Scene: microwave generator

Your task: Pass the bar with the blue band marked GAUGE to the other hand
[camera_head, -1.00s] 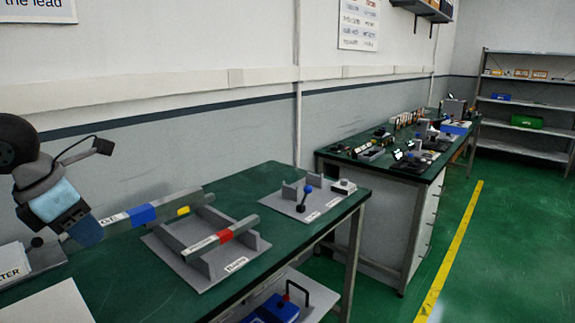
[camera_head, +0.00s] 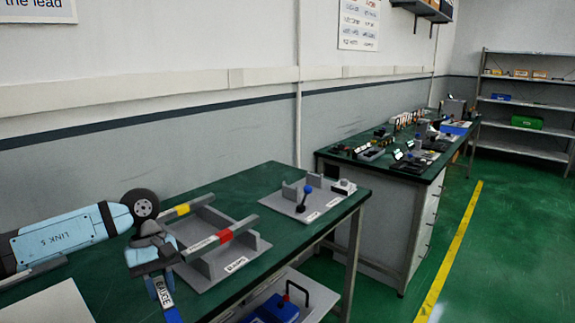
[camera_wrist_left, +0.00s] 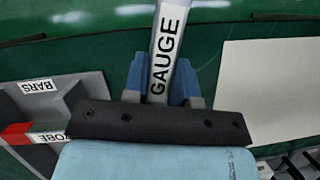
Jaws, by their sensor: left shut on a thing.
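The bar marked GAUGE shows in the head view at the lower left, with its white label (camera_head: 163,293) and blue band (camera_head: 173,315) pointing down toward the bottom edge, where the rest is cut off. My left gripper (camera_head: 156,270) is shut on this bar, in front of the grey rack and near the bench's front edge. In the left wrist view the GAUGE label (camera_wrist_left: 167,50) stands between the two blue fingers of the left gripper (camera_wrist_left: 160,85). The bar runs out of the top of that view. My right gripper is in neither view.
A grey rack (camera_head: 250,246) labelled BARS holds a red-banded bar (camera_head: 224,236) and a yellow-banded bar (camera_head: 183,209). Behind it a grey plate (camera_head: 330,195) carries a blue-knobbed lever (camera_head: 307,190). A white sheet (camera_head: 50,305) lies at the lower left. The bench's back is clear.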

